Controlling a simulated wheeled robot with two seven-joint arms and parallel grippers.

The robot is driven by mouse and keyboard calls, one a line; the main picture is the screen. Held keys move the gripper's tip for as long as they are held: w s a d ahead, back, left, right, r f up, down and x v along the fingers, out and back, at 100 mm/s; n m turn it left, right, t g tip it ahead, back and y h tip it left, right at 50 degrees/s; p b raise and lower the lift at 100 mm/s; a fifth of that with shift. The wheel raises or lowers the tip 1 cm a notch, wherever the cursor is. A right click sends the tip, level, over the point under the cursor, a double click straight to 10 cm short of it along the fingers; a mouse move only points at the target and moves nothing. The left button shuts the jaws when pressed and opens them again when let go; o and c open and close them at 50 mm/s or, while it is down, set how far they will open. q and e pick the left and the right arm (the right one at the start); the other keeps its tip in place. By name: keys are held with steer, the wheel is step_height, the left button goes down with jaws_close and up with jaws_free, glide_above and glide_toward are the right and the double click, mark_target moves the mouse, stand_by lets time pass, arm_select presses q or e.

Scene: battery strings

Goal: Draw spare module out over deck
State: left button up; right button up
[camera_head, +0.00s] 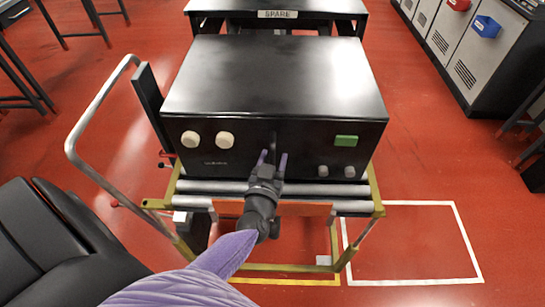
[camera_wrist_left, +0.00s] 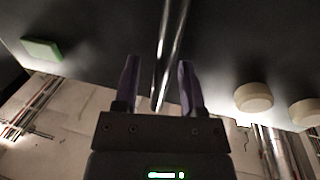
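The spare module (camera_head: 275,75) is a large black box with a flat glossy top. Its front face has two cream knobs, a green label (camera_head: 346,141) and two small grey knobs. The deck is a trolley with steel rollers (camera_head: 225,187) and an olive frame; the module's front edge lies above the rollers. My left gripper (camera_head: 273,160) is at the middle of the front face. Its two purple fingers stand apart on either side of a shiny upright handle bar (camera_wrist_left: 165,45), with visible gaps in the left wrist view. My right gripper is out of view.
A black bench with a SPARE sign (camera_head: 277,14) stands behind the module. The trolley's push rail (camera_head: 88,115) is on the left. Grey cabinets (camera_head: 470,40) with red and blue boxes stand at the right. A white-outlined floor area (camera_head: 415,240) at the right front is empty.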

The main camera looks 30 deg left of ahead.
arm_select(q)
steer(key=shift+s, duration=0.1)
steer(key=p+v, duration=0.1)
steer(key=v, duration=0.9)
steer(key=s+d+f+m+g+h+b, duration=0.1)
steer(key=s+d+f+m+g+h, duration=0.15)
steer(key=f, duration=0.45)
steer(key=s+d+f+m+g+h+b, duration=0.1)
steer(key=s+f+g+h, duration=0.15)
steer(key=f, duration=0.45)
steer(key=s+d+f+m+g+h+b, duration=0.1)
steer(key=s+d+f+m+g+h, duration=0.1)
steer(key=s+f, duration=0.35)
steer(key=s+a+f+m+g+y+b, duration=0.1)
steer(key=s+a+f+g, duration=0.2)
steer(key=s+f+g, duration=0.6)
steer(key=s+f, duration=0.3)
steer(key=s, duration=0.4)
steer(key=shift+s+f+b, duration=0.3)
steer(key=shift+s, duration=0.05)
